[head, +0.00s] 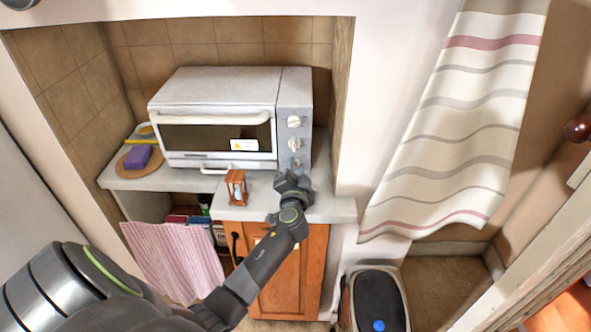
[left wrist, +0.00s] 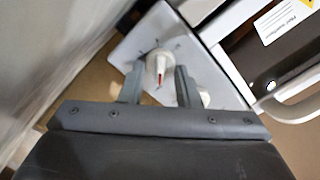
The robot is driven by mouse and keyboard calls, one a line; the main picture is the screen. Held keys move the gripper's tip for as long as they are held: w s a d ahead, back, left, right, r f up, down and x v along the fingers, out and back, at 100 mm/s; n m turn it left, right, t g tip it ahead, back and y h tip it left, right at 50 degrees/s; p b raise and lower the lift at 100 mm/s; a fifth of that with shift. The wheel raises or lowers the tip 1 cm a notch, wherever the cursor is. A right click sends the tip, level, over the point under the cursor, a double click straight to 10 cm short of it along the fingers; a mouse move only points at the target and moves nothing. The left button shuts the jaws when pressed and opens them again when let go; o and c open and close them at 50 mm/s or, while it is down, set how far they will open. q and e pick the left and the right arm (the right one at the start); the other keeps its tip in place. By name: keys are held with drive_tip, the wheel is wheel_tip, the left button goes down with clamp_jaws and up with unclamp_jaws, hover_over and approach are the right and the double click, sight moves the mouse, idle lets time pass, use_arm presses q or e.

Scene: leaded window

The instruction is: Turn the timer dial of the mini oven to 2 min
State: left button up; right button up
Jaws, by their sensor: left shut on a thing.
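The mini oven (head: 215,92) stands on the counter in the tiled niche, its door closed. Its right-hand panel carries a column of pale dials: a top dial (head: 294,121), a middle dial (head: 295,144) and a lowest dial (head: 295,162). My left gripper (head: 292,177) is at the lowest dial. In the left wrist view, which is upside down to the oven, its fingers (left wrist: 159,72) are shut on this dial (left wrist: 158,60), which has a red pointer mark. The dial's scale marks are too small to read. My right gripper is not in view.
A small wooden-framed hourglass (head: 236,188) stands on the counter left of my left gripper. A purple sponge (head: 138,157) lies left of the oven. A pink striped cloth (head: 175,258) hangs below the counter. A bin (head: 373,297) stands on the floor right of the cabinet (head: 297,275).

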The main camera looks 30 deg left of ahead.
use_arm(q)
drive_tip(key=shift+m, duration=0.6)
drive_tip(key=o, duration=0.9)
drive_tip(key=shift+o, duration=0.2)
drive_tip(key=shift+f, duration=0.15)
